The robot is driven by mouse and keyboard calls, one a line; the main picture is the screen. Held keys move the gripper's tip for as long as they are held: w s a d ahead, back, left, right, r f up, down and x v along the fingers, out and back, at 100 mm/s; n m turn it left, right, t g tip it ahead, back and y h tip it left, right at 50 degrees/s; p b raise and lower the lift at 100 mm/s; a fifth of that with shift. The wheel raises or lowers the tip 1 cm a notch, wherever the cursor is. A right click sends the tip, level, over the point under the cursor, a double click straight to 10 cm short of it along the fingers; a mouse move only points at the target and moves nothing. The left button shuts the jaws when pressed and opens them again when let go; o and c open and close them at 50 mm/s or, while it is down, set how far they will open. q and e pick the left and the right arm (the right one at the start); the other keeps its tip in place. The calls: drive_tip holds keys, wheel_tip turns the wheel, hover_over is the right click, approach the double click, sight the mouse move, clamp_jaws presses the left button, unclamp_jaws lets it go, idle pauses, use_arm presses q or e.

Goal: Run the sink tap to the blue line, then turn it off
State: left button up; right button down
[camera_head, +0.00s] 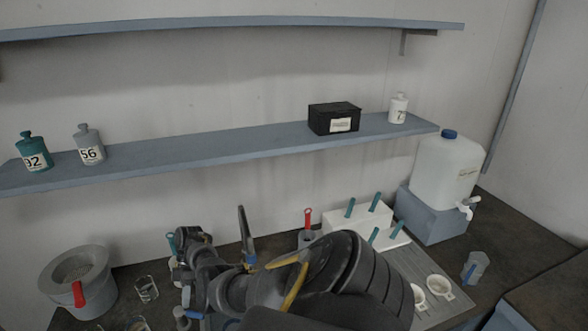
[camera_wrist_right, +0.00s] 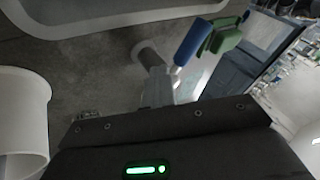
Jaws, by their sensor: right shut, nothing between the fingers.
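My right arm crosses the lower middle of the head view, and its gripper (camera_wrist_right: 160,86) is shut and empty in the wrist view. A clear container (camera_head: 476,266) with a blue mark stands on the dark bench at the right, well apart from that arm. A white carboy (camera_head: 446,170) with a blue cap and a white tap (camera_head: 467,206) stands on a blue-grey block (camera_head: 429,218) behind it. I cannot make out a sink tap for certain. My left gripper is out of view.
A grey round device (camera_head: 80,285) with a red handle and a glass beaker (camera_head: 147,289) stand at the left. White dishes (camera_head: 439,286) and a white rack (camera_head: 357,217) with teal-handled tools lie right of my arm. A shelf (camera_head: 220,152) runs above.

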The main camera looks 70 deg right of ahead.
sight(187, 314)
drive_tip(key=shift+a+f, duration=0.1)
drive_tip(key=shift+a, duration=0.35)
drive_tip(key=m+p, duration=0.1)
drive_tip(key=m+t+p, duration=0.1)
drive_tip(key=shift+s+a+p, duration=0.15)
drive_tip(key=shift+s+p, duration=0.15)
drive_tip(key=shift+m+t, duration=0.3)
drive_tip(key=m+t, duration=0.1)
drive_tip(key=m, duration=0.1)
drive_tip(key=s+a+m+t+h, duration=0.1)
drive_tip(key=m+t, duration=0.1)
drive_tip(key=m, duration=0.1)
drive_tip(key=m+t, duration=0.1)
drive_tip(key=m, duration=0.2)
drive_tip(key=shift+s+a+r+h, duration=0.25)
drive_tip(key=shift+s+a+h, duration=0.05)
drive_tip(key=shift+s+a, duration=0.1)
drive_tip(key=m, duration=0.1)
drive_tip(key=m+t+h, duration=0.1)
drive_tip(key=shift+s+a+m+t, duration=0.15)
drive_tip(key=shift+a+m+t, duration=0.15)
drive_tip(key=shift+a, duration=0.3)
drive_tip(key=c, duration=2.2)
unclamp_jaws()
drive_tip(key=shift+s+d, duration=0.1)
drive_tip(key=shift+s, duration=0.05)
